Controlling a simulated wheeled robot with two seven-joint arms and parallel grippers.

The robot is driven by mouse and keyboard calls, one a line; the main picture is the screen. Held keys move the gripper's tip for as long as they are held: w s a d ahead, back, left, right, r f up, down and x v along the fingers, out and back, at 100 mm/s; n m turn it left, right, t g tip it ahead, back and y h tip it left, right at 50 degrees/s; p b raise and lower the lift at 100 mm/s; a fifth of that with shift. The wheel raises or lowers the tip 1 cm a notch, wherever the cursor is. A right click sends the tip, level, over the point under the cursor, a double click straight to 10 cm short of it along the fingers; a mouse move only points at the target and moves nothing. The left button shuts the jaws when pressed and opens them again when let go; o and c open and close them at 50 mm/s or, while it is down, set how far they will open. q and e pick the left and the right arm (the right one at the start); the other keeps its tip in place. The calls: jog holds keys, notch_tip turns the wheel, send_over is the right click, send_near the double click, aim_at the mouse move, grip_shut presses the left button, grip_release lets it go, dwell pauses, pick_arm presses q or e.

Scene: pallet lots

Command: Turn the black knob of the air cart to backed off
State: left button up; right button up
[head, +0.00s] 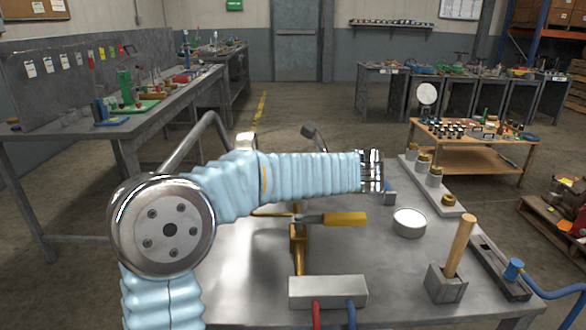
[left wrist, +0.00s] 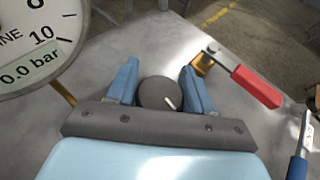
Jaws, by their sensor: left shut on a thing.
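The black knob (left wrist: 157,93) is round and dark with a white pointer line, which points to the lower right in the left wrist view. My left gripper (left wrist: 160,68) has its blue fingers on either side of the knob and is shut on it. A round white gauge (left wrist: 38,45) beside it reads 0.0 bar. In the head view my left arm reaches across the grey cart top (head: 385,270), and the knob is hidden there. My right gripper is in neither view.
A red-handled lever (left wrist: 255,87) and a blue-handled one (left wrist: 298,168) are right of the knob. On the cart stand a grey block with hoses (head: 328,290), a round white-topped tin (head: 409,223) and a wooden handle (head: 460,245) in a block.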

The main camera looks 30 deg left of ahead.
pick_arm(q)
jog(key=shift+n+g, duration=0.6)
jog(key=shift+g, duration=0.1)
jog(key=shift+s+y, duration=0.1)
jog(key=shift+y, duration=0.2)
jog(key=o, duration=1)
jog(key=shift+c, duration=0.2)
jog(key=v, duration=1.3)
jog(key=shift+d+r, duration=0.25)
jog(key=shift+d, duration=0.1)
